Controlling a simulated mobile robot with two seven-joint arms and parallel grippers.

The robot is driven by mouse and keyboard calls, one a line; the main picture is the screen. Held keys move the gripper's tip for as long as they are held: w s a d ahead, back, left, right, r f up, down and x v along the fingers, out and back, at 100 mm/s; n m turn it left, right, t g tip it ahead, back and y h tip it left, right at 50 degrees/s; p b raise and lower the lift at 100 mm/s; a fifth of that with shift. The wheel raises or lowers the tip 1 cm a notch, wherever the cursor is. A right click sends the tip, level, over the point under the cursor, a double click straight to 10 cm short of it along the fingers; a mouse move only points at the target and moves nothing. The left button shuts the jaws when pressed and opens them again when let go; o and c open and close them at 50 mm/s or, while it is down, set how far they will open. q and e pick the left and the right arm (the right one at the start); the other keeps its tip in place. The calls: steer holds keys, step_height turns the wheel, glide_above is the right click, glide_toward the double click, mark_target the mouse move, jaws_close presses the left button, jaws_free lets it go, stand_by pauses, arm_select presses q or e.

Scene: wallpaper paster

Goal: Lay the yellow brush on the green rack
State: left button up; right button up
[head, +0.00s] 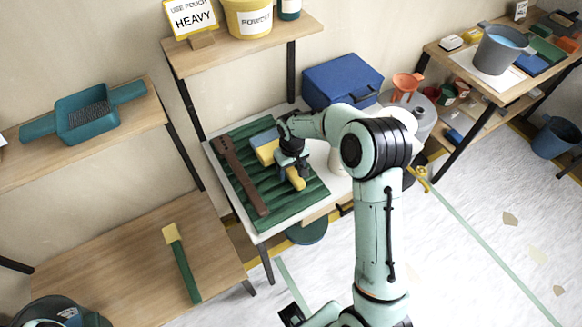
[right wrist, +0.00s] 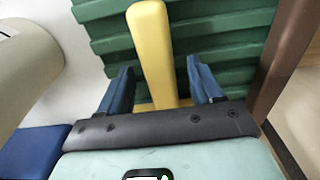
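The yellow brush (head: 297,182) lies on the green rack (head: 305,204), a ribbed board on the white table. Its head with a blue-grey part shows beyond my right gripper (head: 291,164), which hides its middle. In the right wrist view the brush's yellow handle (right wrist: 150,45) runs between the two blue fingers of my right gripper (right wrist: 158,80). The fingers are apart, with a gap on each side of the handle. The green rack (right wrist: 225,30) shows behind it.
A long brown bar (head: 240,176) lies on the rack's left part. A blue case (head: 342,80) stands behind the table's right part. A green-handled brush (head: 184,262) lies on the low wooden table at left. An orange funnel (head: 407,84) is at right.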

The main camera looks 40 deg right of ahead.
step_height(320, 180, up, 13)
steer(key=shift+s+r+p, duration=0.2)
steer(key=shift+s+p, duration=0.1)
steer(key=shift+p, duration=0.1)
stand_by(0.6)
